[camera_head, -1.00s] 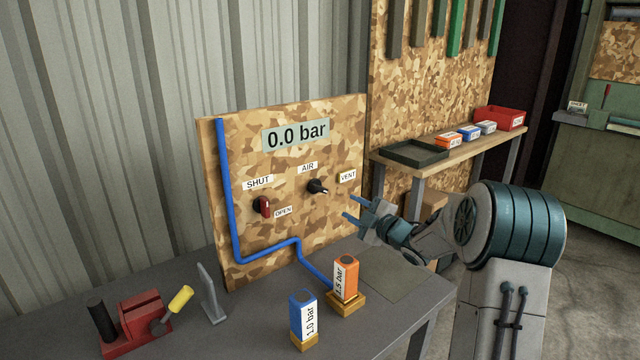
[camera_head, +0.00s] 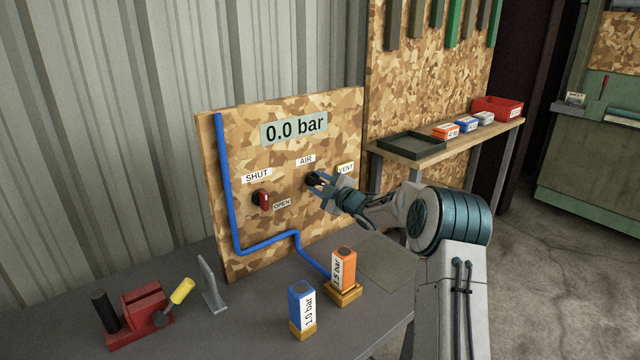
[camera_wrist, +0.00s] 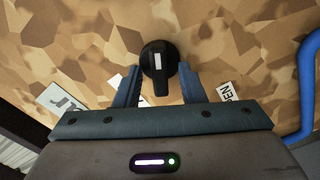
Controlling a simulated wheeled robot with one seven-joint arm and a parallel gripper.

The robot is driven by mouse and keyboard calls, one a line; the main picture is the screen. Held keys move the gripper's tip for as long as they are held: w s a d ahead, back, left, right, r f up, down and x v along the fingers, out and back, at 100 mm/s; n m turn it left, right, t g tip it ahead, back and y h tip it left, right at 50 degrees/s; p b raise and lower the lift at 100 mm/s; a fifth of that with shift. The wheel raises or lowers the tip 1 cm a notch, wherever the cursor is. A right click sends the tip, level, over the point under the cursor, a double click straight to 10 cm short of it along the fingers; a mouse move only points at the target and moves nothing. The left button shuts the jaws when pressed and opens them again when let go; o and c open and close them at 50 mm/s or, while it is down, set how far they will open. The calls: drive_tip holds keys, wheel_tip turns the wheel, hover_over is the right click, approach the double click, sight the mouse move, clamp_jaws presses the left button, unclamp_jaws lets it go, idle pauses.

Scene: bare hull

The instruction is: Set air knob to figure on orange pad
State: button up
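The black air knob (camera_head: 311,179) sits on the camouflage-patterned panel (camera_head: 240,150) under the AIR label (camera_head: 306,161). In the wrist view the knob (camera_wrist: 158,60) has a white mark on its grip. My gripper (camera_head: 320,187) is at the knob; its blue fingers (camera_wrist: 155,88) are apart, one on each side of the grip, with gaps visible. The orange block (camera_head: 343,268) reads "1.5 bar", its first figure hard to read, and stands on a yellow-brown base. The blue block (camera_head: 302,305) reads "1.0 bar" on a similar base. The display (camera_head: 294,129) reads 0.0 bar.
A red-handled valve (camera_head: 263,200) sits left of the knob between SHUT and OPEN labels. A blue pipe (camera_head: 226,190) runs down the panel. A shelf (camera_head: 450,150) holds a tray and boxes.

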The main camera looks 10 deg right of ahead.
clamp_jaws()
drive_tip(key=shift+m, duration=0.4)
drive_tip(key=m+p, duration=0.2)
drive_tip(key=m, duration=0.2)
drive_tip(key=shift+d+r+m+p, duration=0.1)
drive_tip(key=shift+r+m+p, duration=0.05)
drive_tip(key=shift+m+p, duration=0.2)
drive_tip(key=m+p, duration=0.1)
drive_tip(key=m, duration=0.1)
drive_tip(key=shift+m, duration=0.35)
drive_tip(key=shift+m+p, duration=0.9)
drive_tip(key=shift+m, duration=0.9)
drive_tip(key=shift+f, duration=0.2)
